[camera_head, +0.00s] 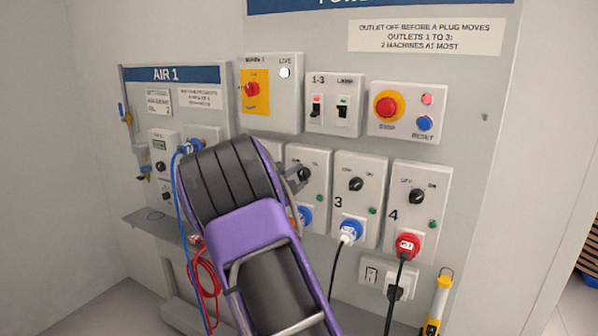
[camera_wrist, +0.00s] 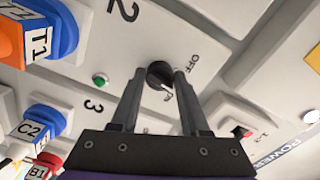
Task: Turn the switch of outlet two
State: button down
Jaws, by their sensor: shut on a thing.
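The switch of outlet two is a black round knob (camera_wrist: 159,73) on a light panel marked 2 (camera_wrist: 122,10) in the wrist view. OFF is printed to its right and a second, unclear word below it. Its exact turn angle is hard to tell. My gripper (camera_wrist: 160,76) has one finger on each side of the knob and is shut on it. A green lamp (camera_wrist: 100,80) sits left of the knob. An orange plug marked T1 (camera_wrist: 38,42) is in the outlet's blue socket. In the head view my gripper (camera_head: 296,177) is at the outlet two panel (camera_head: 318,160), which my arm partly hides.
Above are the 1-3 breaker box (camera_head: 334,118) and a red stop button (camera_head: 389,105). Cables hang below.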

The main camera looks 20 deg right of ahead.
jog(key=n+p, duration=0.4)
jog(key=n, duration=0.2)
jog(key=shift+r, duration=0.15)
jog(key=shift+f+n+p, duration=0.2)
jog(key=shift+n+p, duration=1)
jog(key=shift+n, duration=1.3)
jog(key=shift+c, duration=2.1)
grip_release()
jog(key=v, duration=1.7)
jog(key=shift+s+b, duration=0.2)
jog(key=shift+b, duration=0.15)
